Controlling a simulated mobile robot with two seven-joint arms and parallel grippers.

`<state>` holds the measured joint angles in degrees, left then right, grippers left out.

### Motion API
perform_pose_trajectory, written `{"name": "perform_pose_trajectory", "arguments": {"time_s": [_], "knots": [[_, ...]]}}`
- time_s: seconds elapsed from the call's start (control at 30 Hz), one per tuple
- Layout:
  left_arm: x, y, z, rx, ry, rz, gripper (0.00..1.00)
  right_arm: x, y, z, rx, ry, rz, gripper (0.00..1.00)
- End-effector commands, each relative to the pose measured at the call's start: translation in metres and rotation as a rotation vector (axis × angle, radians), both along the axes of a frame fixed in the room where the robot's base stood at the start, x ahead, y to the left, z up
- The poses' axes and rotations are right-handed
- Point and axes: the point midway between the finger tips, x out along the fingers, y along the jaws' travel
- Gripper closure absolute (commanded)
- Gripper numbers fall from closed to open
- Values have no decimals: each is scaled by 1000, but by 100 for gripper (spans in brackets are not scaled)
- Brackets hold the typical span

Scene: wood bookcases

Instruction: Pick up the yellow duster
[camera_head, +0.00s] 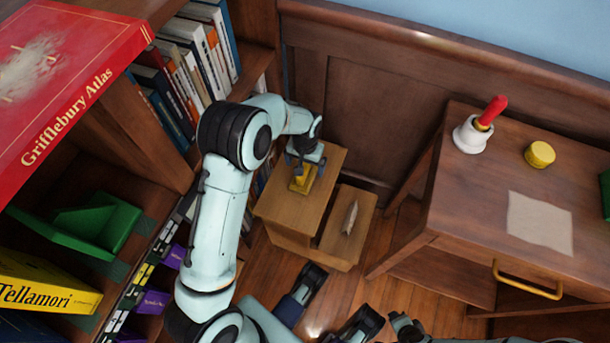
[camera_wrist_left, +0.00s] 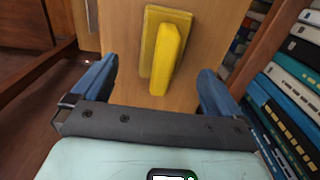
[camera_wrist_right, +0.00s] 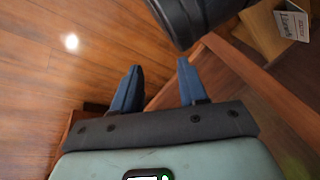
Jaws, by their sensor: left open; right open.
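The yellow duster (camera_head: 303,178) lies on top of a small wooden step stool (camera_head: 327,193) beside the bookcase. In the left wrist view the duster (camera_wrist_left: 165,50) shows as a flat yellow block with a raised yellow grip, between and beyond my fingers. My left gripper (camera_head: 306,160) is open and empty just above it, with the blue fingers (camera_wrist_left: 153,85) on either side of the grip and apart from it. My right gripper (camera_wrist_right: 157,80) is open and empty over the floor, near a wooden edge.
Bookcase shelves hold books (camera_head: 195,45) and a red atlas (camera_head: 60,70) at left. A pale object (camera_head: 351,216) lies on the lower step.

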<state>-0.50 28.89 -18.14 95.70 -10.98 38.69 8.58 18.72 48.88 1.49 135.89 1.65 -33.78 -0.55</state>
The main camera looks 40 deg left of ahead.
Motion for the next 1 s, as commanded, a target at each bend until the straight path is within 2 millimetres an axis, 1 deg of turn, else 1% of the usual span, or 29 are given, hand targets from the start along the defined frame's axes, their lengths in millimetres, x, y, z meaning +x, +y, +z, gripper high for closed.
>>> {"name": "perform_pose_trajectory", "arguments": {"time_s": [0.03, 0.17, 0.27, 0.43, 0.53, 0.6, 0.77, 0.8, 0.87, 0.9, 0.97, 1.0], "knots": [[0, 0, -5, 0, 1, 0, 0, -2, 0, -3, 0, 6, -1, 57], [0, 0, -9, 0, -1, 1, 0, -5, -1, -5, 0, 18, -2, 57], [-1, 1, -18, 0, 1, 1, 0, -11, -2, -12, 0, 38, -3, 57], [-4, 2, -44, -1, 4, 1, 0, -31, -5, -31, 5, 106, -7, 57], [-3, 2, -56, 0, 1, 1, 0, -40, -6, -38, 6, 137, -9, 57], [-3, 2, -59, -1, 1, 1, 0, -43, -7, -39, 6, 146, -10, 57], [-3, 2, -58, -1, -1, 1, 0, -43, -7, -38, 7, 146, -10, 57], [-3, 2, -58, -1, -1, 1, 6, -43, -7, -38, 7, 145, -10, 57], [-3, 2, -58, -1, -1, 1, 26, -43, -7, -38, 6, 145, -9, 57], [-3, 2, -58, -1, -1, 1, 39, -43, -7, -38, 6, 145, -9, 57], [-3, 2, -58, -1, -1, 1, 59, -43, -7, -38, 7, 144, -9, 57], [-3, 2, -58, -1, -1, 1, 63, -42, -7, -38, 7, 144, -9, 57]]}}
